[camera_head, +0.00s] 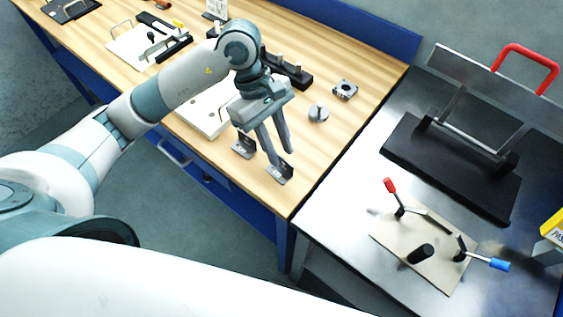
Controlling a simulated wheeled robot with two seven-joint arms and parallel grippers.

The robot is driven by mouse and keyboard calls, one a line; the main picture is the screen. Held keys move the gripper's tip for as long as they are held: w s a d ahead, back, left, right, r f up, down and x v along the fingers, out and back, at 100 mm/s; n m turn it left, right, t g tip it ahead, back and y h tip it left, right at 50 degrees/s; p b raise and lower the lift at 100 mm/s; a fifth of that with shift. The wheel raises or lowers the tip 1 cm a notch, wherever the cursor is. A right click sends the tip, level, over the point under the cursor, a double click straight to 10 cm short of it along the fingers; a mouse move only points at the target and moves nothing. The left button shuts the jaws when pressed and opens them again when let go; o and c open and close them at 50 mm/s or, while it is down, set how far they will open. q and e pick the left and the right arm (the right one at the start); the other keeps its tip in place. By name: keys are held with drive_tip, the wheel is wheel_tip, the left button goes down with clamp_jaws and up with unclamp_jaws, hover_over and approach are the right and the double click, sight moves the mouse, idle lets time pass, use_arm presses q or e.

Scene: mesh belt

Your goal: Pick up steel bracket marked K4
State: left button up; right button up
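Two small steel brackets with dark upright plates stand near the front edge of the wooden bench: one (243,149) on the left and one (279,174) on the right. Their markings are too small to read, so I cannot tell which is K4. My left gripper (281,156) points down over the right bracket, its two fingers apart. The fingertips overlap the bracket's upper part in the picture; I cannot tell whether they touch it. My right gripper is out of view.
The wooden bench (325,150) also holds a round metal part (318,113), a square block (345,90) and a pale plate (203,112), partly hidden by my arm. A metal table at right carries a black press (455,165) and a beige lever plate (400,250).

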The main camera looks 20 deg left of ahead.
sight(286, 170)
use_arm(q)
drive_tip(key=shift+x, duration=1.15)
drive_tip(key=shift+c, duration=0.6)
clamp_jaws()
